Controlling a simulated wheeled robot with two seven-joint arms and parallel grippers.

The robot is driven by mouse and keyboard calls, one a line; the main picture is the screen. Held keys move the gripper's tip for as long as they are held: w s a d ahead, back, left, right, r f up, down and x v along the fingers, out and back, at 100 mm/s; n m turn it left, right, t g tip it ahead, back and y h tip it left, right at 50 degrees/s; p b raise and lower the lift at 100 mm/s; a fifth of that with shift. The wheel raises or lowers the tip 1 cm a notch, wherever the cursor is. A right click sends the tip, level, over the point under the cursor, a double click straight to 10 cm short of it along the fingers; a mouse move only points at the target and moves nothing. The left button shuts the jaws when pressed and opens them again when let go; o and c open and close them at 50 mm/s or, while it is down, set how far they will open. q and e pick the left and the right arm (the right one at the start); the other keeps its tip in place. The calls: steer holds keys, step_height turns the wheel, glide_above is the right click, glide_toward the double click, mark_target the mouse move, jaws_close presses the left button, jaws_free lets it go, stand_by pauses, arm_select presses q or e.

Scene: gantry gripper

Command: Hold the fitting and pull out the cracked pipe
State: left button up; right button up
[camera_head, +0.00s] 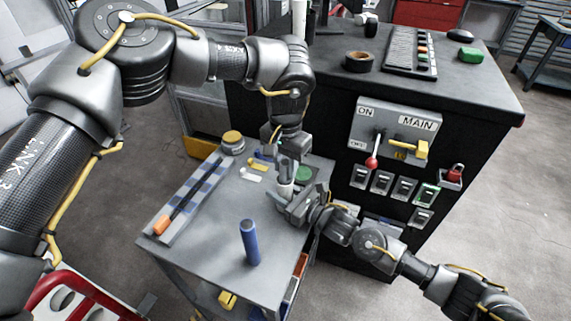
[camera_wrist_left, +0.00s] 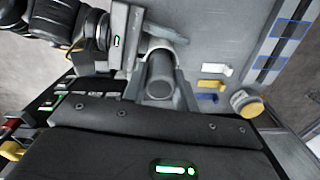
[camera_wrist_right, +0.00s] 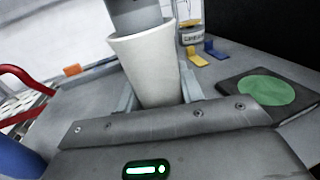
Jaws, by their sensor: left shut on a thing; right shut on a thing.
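The white tapered fitting (camera_wrist_right: 152,68) stands upright between the fingers of my right gripper (camera_wrist_right: 158,98), which is shut on it. In the head view the fitting (camera_head: 286,188) is partly hidden by the right gripper (camera_head: 290,205). A grey pipe (camera_wrist_right: 135,14) stands at the fitting's mouth; I cannot tell how deep it sits. My left gripper (camera_head: 289,158) points down from above and is shut on this pipe, which shows end-on in the left wrist view (camera_wrist_left: 160,76). No crack is visible. A blue pipe (camera_head: 249,242) stands upright on the grey cart top (camera_head: 205,250).
A yellow-lidded jar (camera_head: 232,142), small brackets (camera_head: 256,165) and a green disc (camera_head: 305,173) lie around the grippers. A long strip (camera_head: 190,200) runs along the cart's left side. A black cabinet with a switch panel (camera_head: 397,130) stands close on the right.

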arm_select(q)
steer(key=shift+r, duration=3.05)
steer(key=shift+r, duration=0.15)
steer(key=shift+r, duration=1.3)
steer(key=shift+r, duration=0.15)
steer(key=shift+r, duration=1.35)
steer(key=shift+r, duration=1.5)
